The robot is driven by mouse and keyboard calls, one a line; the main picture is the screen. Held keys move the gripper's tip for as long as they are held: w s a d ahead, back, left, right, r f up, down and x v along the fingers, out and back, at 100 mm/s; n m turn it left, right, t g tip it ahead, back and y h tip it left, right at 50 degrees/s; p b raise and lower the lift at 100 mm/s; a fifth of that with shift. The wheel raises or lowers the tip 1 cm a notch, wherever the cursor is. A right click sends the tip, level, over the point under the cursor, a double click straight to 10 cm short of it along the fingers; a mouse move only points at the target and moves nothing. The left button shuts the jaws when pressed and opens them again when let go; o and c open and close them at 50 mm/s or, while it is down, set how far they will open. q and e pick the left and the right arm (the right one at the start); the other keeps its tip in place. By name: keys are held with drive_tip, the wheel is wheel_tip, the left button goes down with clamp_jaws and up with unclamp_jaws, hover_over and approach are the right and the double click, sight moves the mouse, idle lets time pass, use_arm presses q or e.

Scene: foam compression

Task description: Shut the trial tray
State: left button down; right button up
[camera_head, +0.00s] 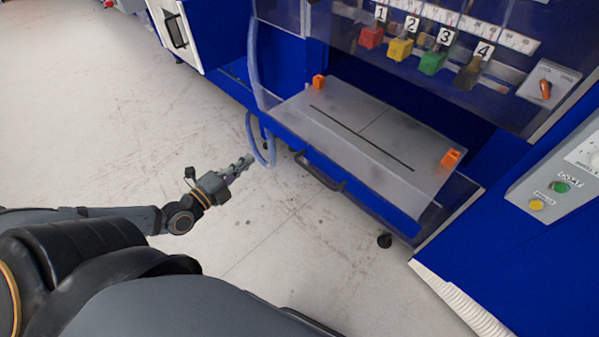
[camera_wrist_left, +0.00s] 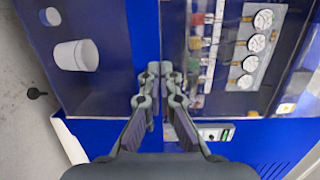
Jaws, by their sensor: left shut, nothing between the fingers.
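The trial tray juts out from the front of the blue machine in the head view, with a grey top plate (camera_head: 375,135) crossed by a dark slot. Its blue front carries a black bar handle (camera_head: 318,172). Orange blocks (camera_head: 319,82) sit at two of the plate's corners. My left gripper (camera_head: 249,159) is shut and empty, left of the handle and apart from it, close to a hanging blue hose. Its fingers (camera_wrist_left: 159,78) also show in the left wrist view, pointing towards blue panels. My right gripper is in neither view.
A translucent blue hose (camera_head: 256,105) hangs at the tray's left side. Numbered coloured blocks (camera_head: 400,48) stand behind the tray. A grey control box (camera_head: 560,180) and white ribbed hose (camera_head: 460,300) are at right. Bare floor (camera_head: 110,120) lies at left.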

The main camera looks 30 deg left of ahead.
use_arm(q)
drive_tip(key=s+d+m+h, duration=0.1)
drive_tip(key=d+h, duration=0.1)
drive_tip(key=d, duration=0.1)
drive_tip(key=b, duration=1.1)
approach(301, 136)
drive_tip(key=w, duration=0.3)
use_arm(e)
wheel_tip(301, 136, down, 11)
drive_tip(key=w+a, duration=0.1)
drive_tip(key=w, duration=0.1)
use_arm(q)
drive_tip(key=shift+w+d+r+p, duration=0.3)
drive_tip(key=shift+w+d+p, duration=0.25)
drive_tip(key=shift+p, duration=0.45)
drive_tip(key=w+p, duration=0.1)
drive_tip(key=p, duration=0.1)
drive_tip(key=w+p, duration=0.1)
drive_tip(key=p, duration=0.2)
drive_tip(key=shift+r, duration=0.25)
drive_tip(key=shift+w+d+f+p, duration=0.15)
drive_tip(key=shift+d+p, duration=0.25)
drive_tip(key=shift+p, duration=0.2)
drive_tip(key=shift+d+f, duration=0.15)
drive_tip(key=shift+f, duration=0.05)
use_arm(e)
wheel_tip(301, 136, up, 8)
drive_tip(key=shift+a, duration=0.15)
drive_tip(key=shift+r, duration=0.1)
